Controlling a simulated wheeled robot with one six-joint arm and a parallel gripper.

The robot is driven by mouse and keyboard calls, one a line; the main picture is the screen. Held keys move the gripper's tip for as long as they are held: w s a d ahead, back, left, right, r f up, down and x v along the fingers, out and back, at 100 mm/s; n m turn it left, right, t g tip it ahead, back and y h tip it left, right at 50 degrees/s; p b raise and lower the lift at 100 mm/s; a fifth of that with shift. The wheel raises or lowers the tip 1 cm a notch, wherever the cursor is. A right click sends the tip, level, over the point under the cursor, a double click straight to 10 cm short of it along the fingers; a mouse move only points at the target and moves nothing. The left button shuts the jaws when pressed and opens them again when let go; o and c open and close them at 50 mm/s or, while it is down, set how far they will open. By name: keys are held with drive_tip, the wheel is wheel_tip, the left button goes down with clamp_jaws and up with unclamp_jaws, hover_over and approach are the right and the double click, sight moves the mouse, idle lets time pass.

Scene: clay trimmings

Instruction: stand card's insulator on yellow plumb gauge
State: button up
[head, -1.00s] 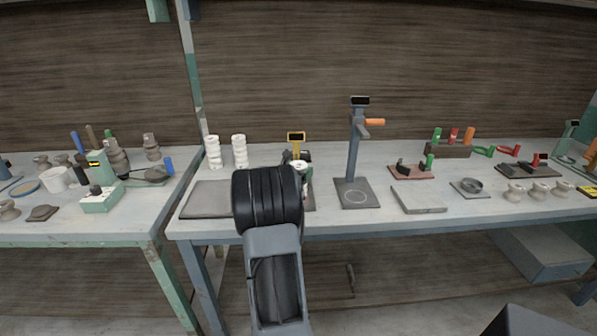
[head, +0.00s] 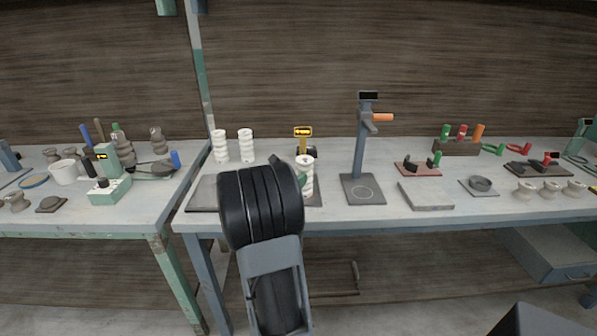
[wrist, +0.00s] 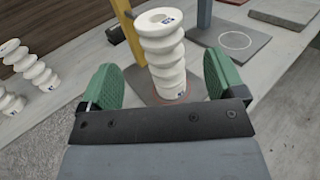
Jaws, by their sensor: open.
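A white ribbed insulator (wrist: 163,55) with small blue-and-white labels stands upright on the base plate (wrist: 199,89) of the yellow plumb gauge. A reddish ring shows around its foot. The gauge's yellow post (wrist: 131,34) rises just behind it. In the head view the insulator (head: 305,177) shows beside my wrist, below the gauge's display (head: 303,132), which shows an orange mark. My gripper (wrist: 160,78) is open, its green fingers on either side of the insulator with gaps visible. My arm hides most of the gauge's base in the head view. I cannot make out the card.
Two similar white insulators (head: 220,147) (head: 246,146) stand at the back left. A blue-grey gauge (head: 359,155) with an orange handle stands close on the right, a grey slab (head: 425,196) beyond it. The bench front edge is near my arm.

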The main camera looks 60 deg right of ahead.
drive_tip(key=w+a+n+t+y, duration=0.6)
drive_tip(key=a+n, duration=0.6)
drive_tip(key=n, duration=0.1)
drive_tip(key=w+a+n+t+y, duration=0.5)
drive_tip(key=w+a+n+t, duration=0.15)
drive_tip(key=a+n, duration=0.6)
drive_tip(key=s+a+f+n+g+y, duration=0.2)
drive_tip(key=s+a+n+y, duration=0.15)
drive_tip(key=a+n, duration=0.45)
drive_tip(key=s+a+f+n+g+y, duration=0.2)
drive_tip(key=s+a+n+y, duration=0.15)
drive_tip(key=a+n, duration=0.45)
drive_tip(key=s+a+f+n+g, duration=0.1)
drive_tip(key=s+n+g, duration=0.4)
drive_tip(key=s+n, duration=0.6)
drive_tip(key=shift+f+n, duration=0.6)
drive_tip(key=shift+n, duration=0.35)
